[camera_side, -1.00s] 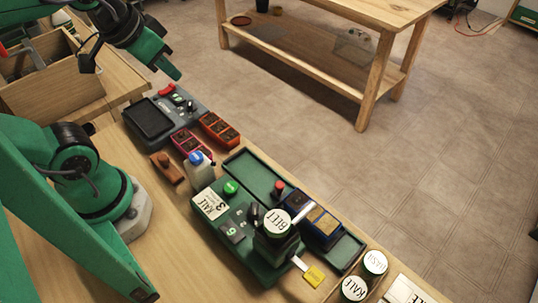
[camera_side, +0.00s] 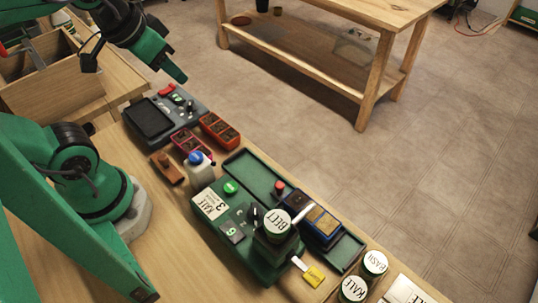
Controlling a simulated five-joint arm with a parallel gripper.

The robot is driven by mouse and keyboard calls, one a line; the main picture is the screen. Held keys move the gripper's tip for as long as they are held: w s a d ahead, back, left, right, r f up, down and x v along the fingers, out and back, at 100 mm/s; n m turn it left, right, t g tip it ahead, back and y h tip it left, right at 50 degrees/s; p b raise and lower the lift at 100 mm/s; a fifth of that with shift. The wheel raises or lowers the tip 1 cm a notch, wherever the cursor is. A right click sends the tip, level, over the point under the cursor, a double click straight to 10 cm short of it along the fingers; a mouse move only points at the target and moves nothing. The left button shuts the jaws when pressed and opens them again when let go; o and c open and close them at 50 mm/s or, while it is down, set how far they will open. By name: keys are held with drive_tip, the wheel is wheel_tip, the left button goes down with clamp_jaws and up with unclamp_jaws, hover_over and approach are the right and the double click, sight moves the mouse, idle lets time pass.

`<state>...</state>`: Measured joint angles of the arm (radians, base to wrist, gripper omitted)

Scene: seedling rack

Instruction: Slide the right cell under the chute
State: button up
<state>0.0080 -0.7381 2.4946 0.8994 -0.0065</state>
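A green seeding machine (camera_side: 232,250) stands on the bench with a jar labelled BEET (camera_side: 277,222) on top. A pale chute (camera_side: 301,213) reaches from the jar side toward a dark blue cell tray (camera_side: 334,240). The tray sits in a long green rail (camera_side: 252,172) behind the machine. Brown-topped cells (camera_side: 323,222) show to the right of the chute; the jar and chute hide part of the tray's left side. My gripper (camera_side: 176,70) is up at the upper left, well away from the tray. Its fingers look dark and green, seen edge-on, and I cannot tell their opening.
A card reading KALE 3 (camera_side: 210,203), a green button (camera_side: 231,187) and a yellow tag (camera_side: 314,276) are on or beside the machine. A blue-capped bottle (camera_side: 198,170), red trays (camera_side: 219,131) and labelled jars (camera_side: 353,289) stand close by.

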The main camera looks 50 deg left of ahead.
drive_tip(key=w+d, duration=0.1)
drive_tip(key=m+g, duration=0.2)
drive_tip(key=g, duration=0.3)
approach(279, 184)
drive_tip(key=shift+w+a, duration=0.35)
drive_tip(key=shift+a, duration=0.1)
drive_tip(key=shift+d+f, duration=0.3)
drive_tip(key=shift+f, duration=0.05)
drive_tip(key=shift+f, duration=0.15)
drive_tip(key=shift+s+d+f, duration=0.1)
drive_tip(key=shift+d+f, duration=0.05)
drive_tip(key=shift+f, duration=3.6)
clamp_jaws()
